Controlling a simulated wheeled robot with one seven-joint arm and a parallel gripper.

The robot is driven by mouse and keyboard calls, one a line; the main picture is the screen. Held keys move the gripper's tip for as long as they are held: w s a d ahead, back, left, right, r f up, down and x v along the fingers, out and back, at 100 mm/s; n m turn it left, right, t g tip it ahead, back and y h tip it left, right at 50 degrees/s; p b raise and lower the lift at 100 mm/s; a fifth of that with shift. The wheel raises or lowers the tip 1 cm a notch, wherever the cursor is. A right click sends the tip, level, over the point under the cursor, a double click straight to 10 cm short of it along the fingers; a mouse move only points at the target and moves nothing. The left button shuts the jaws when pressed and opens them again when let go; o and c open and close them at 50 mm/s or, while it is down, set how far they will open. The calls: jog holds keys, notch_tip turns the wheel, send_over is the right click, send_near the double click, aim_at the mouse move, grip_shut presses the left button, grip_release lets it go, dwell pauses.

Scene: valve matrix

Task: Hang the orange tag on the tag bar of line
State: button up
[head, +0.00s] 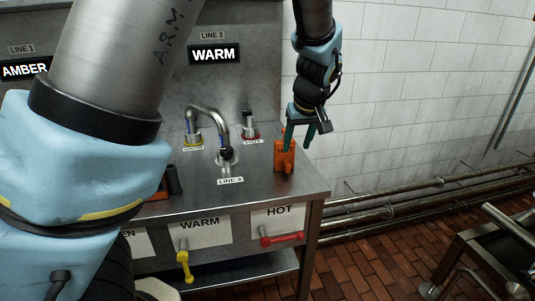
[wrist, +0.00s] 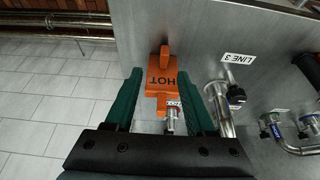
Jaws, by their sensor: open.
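The orange tag (head: 285,156), a block marked HOT, stands on the steel counter near its right end. It also shows in the wrist view (wrist: 162,72), ahead of and partly between my green fingers. My gripper (head: 299,142) is open just above and beside the tag; in the wrist view (wrist: 160,78) one finger is on each side of it. I cannot tell whether they touch it. A LINE 3 label (head: 231,181) lies on the counter left of the tag. I cannot make out a tag bar for certain.
A curved spout (head: 212,118) and a HOT tap (head: 249,126) stand left of the tag. Yellow (head: 185,262) and red (head: 281,239) handles stick out of the counter front. Pipes (head: 400,193) run along the wall at right. My arm hides the left side.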

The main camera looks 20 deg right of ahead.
aim_at(288, 163)
jog(key=p+x, duration=0.1)
jog(key=x, duration=0.4)
jog(key=shift+w+a+f, duration=0.1)
jog(key=shift+w+f, duration=0.05)
jog(key=shift+w+a+p+x, duration=0.15)
jog(key=shift+p+x, duration=0.4)
jog(key=shift+x, duration=0.75)
jog(key=shift+w+a+p+x, duration=0.15)
jog(key=shift+p+x, duration=0.35)
jog(key=shift+x, duration=0.85)
grip_shut()
